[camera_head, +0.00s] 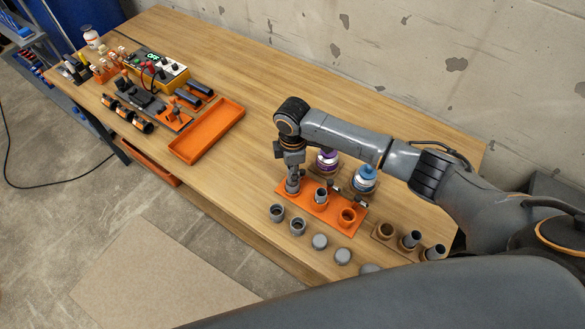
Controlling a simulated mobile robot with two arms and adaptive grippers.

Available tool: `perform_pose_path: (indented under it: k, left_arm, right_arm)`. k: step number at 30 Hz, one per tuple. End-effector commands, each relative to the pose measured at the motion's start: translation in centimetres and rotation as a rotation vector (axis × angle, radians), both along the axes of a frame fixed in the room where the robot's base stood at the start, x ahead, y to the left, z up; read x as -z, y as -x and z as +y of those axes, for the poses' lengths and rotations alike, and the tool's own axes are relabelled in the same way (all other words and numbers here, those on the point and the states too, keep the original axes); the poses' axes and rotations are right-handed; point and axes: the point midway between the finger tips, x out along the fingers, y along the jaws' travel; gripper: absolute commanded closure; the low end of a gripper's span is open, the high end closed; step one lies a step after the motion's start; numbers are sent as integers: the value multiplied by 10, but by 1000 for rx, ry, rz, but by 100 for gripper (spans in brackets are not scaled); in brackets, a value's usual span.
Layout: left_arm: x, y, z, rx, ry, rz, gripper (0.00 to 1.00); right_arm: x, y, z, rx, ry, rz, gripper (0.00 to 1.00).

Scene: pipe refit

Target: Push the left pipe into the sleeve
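An orange fixture plate (306,205) lies near the front edge of the wooden table. My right gripper (292,182) points down over its left end, at the left pipe's place. The left pipe and its sleeve are largely hidden by the fingers, and I cannot tell whether the fingers grip the pipe or only touch it. A grey pipe (320,195) stands upright at the middle of the plate. An orange ring-shaped sleeve (347,215) at the right end looks empty. My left gripper is not in view.
Grey fittings (297,226) and grey caps (320,241) stand in front of the plate. Bottles with purple (327,159) and blue tops (365,178) stand behind it. A brown rack (384,231) with short pipes is at right. An empty orange tray (207,131) lies left.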

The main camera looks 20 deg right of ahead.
Motion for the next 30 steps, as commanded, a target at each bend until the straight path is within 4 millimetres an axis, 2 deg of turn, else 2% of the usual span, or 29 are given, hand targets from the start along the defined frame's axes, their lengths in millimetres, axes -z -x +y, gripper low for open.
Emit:
perform_pose_path:
  k: [11,22,30]
  left_arm:
    - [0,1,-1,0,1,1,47]
    - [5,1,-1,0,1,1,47]
    - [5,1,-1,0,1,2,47]
  right_arm:
    - [1,0,0,0,0,-1,99]
    - [13,-1,0,-1,-1,-2,99]
    - [14,-1,0,-1,0,-2,99]
